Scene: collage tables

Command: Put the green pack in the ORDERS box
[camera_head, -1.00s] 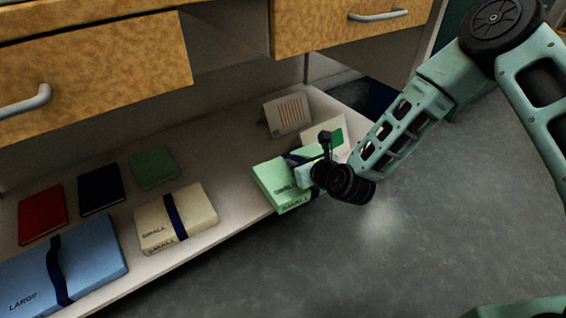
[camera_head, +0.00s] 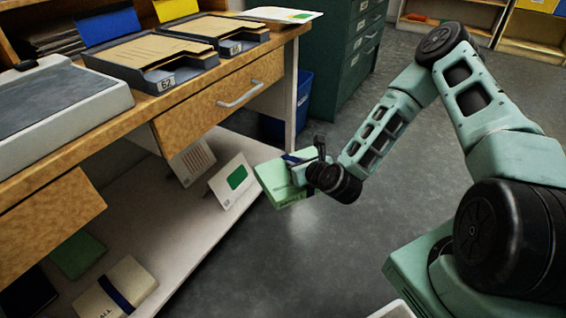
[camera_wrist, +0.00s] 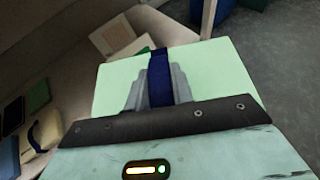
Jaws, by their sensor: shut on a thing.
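The green pack (camera_head: 276,181) is a pale green box with a dark blue band. My gripper (camera_head: 303,170) is shut on it and holds it in the air just off the front edge of the low shelf. In the wrist view the green pack (camera_wrist: 215,75) fills the middle, with my gripper's fingers (camera_wrist: 158,88) closed at the blue band. I see no box with an ORDERS label in these frames.
The low shelf (camera_head: 190,232) holds a white card with a green patch (camera_head: 233,181), a printed card (camera_head: 192,161) and a cream pack (camera_head: 117,288). Above it is a wooden desk with trays (camera_head: 150,62). A blue bin (camera_head: 303,100) and green cabinet (camera_head: 345,60) stand behind.

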